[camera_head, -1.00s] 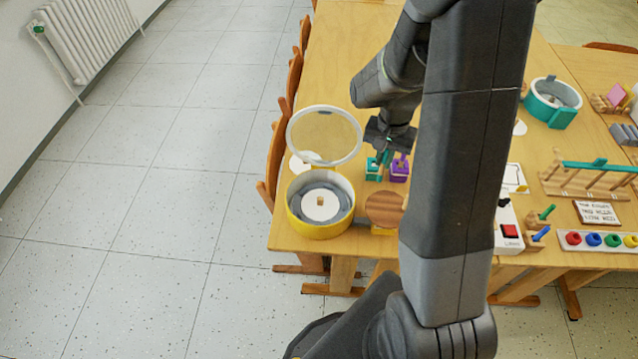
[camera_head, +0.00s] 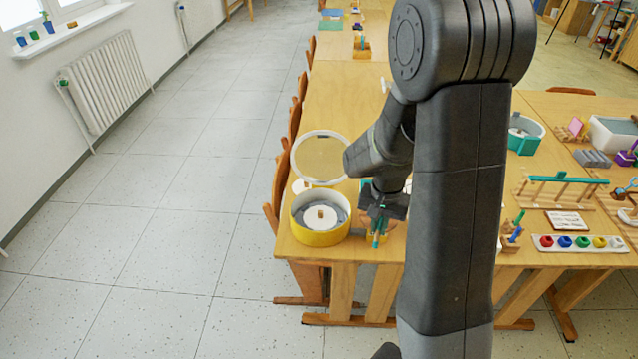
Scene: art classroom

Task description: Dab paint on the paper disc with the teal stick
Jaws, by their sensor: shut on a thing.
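My gripper (camera_head: 378,218) is shut on the teal stick (camera_head: 376,239), which points downward below the jaws. It is in front of a small yellow-based stand (camera_head: 385,237) at the table's near edge; whether the stick touches it I cannot tell. The white paper disc (camera_head: 318,219) with a small tan peg at its middle lies in the round yellow tub (camera_head: 318,237), to the left of my gripper. The tub's round see-through lid (camera_head: 320,158) stands raised at its back. My gripper and arm hide most of the area behind them.
Chairs (camera_head: 272,213) line the table's left side. To the right of my arm are a teal tub (camera_head: 524,146), a wooden rack with a teal bar (camera_head: 567,180) and a tray of coloured pots (camera_head: 600,244). The wooden tabletop (camera_head: 335,100) is clear farther back.

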